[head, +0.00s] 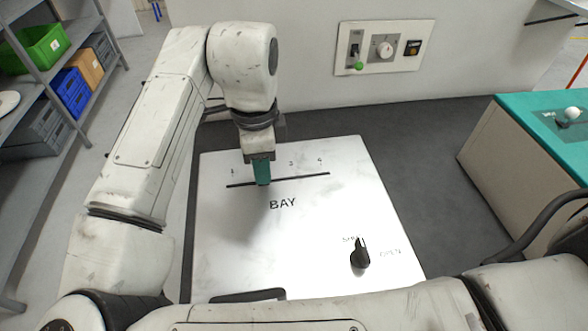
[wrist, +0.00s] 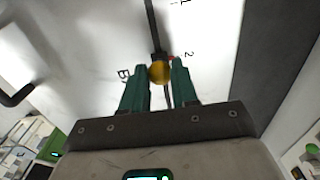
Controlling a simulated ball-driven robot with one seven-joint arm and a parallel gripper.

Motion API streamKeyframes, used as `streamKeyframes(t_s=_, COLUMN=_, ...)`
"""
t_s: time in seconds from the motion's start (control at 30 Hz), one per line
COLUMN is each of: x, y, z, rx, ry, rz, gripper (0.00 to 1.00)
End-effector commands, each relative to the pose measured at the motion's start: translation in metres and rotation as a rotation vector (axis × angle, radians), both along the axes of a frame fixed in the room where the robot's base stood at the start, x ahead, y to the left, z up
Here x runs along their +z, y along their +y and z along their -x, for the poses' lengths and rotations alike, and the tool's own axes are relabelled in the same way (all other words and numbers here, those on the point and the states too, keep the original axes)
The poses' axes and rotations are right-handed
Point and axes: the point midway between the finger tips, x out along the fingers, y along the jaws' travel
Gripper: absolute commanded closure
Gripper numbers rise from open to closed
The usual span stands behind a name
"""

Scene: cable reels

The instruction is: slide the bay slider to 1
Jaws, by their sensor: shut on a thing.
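The bay slider's yellow knob (wrist: 160,73) shows in the wrist view between the two green fingers of my gripper (wrist: 160,68). My gripper is shut on it. A small red mark beside the knob sits close to the printed 2 (wrist: 189,54). The slot (wrist: 151,22) runs on from the knob toward the printed 1 at the top of the wrist view. In the head view my gripper (head: 262,182) points down onto the slot (head: 312,177) of the white BAY panel (head: 225,250), right of the printed 1 (head: 232,172); it hides the knob and the 2.
A black rotary knob (head: 360,255) with an OPEN label stands at the panel's lower right. A dark handle (head: 250,295) is at its front edge. A wall control plate (head: 385,47) is behind, and a teal-topped bench (head: 530,130) is at right. The panel left of my gripper is clear.

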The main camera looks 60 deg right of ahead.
Motion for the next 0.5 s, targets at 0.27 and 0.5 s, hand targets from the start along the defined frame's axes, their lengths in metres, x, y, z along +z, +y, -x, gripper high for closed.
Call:
streamKeyframes(t_s=0.27, x=-0.001, y=0.022, z=-0.022, rx=0.004, ry=-0.001, rz=0.000, gripper=0.98)
streamKeyframes(t_s=0.5, x=-0.001, y=0.039, z=-0.040, rx=0.003, ry=-0.001, rz=-0.001, gripper=0.98)
